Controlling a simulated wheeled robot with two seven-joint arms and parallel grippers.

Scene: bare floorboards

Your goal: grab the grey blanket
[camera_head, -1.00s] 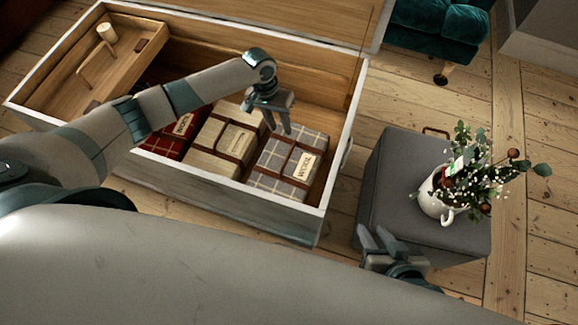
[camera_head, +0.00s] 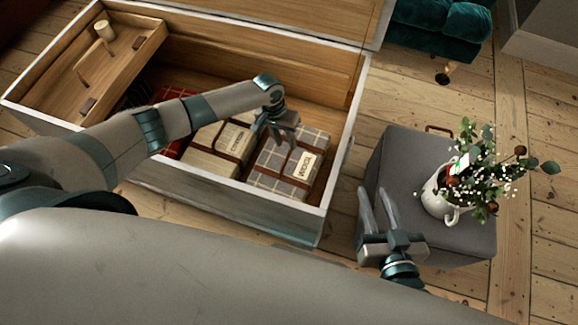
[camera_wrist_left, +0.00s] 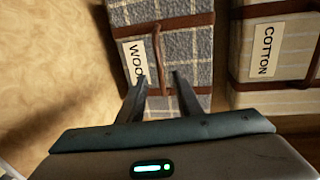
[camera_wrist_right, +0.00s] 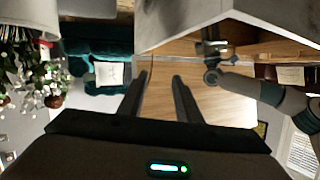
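The grey plaid blanket (camera_head: 290,163) lies folded at the right end of the open chest, bound with a brown strap and bearing a white label. In the left wrist view the grey blanket (camera_wrist_left: 188,50) shows its label, partly hidden by a fingertip, reading "WOO". My left gripper (camera_head: 280,138) is over the grey blanket. Its fingers stand apart on either side of the strap (camera_wrist_left: 160,82), with nothing held. Whether the fingertips touch the blanket I cannot tell. My right gripper (camera_head: 377,200) is open and empty, beside the grey ottoman.
The wooden chest (camera_head: 325,190) also holds a cream blanket (camera_head: 215,150) labelled "COTTON" and a red one (camera_head: 172,148). A wooden tray (camera_head: 130,45) sits at its left. A white pitcher with flowers (camera_head: 440,190) stands on the grey ottoman (camera_head: 400,155).

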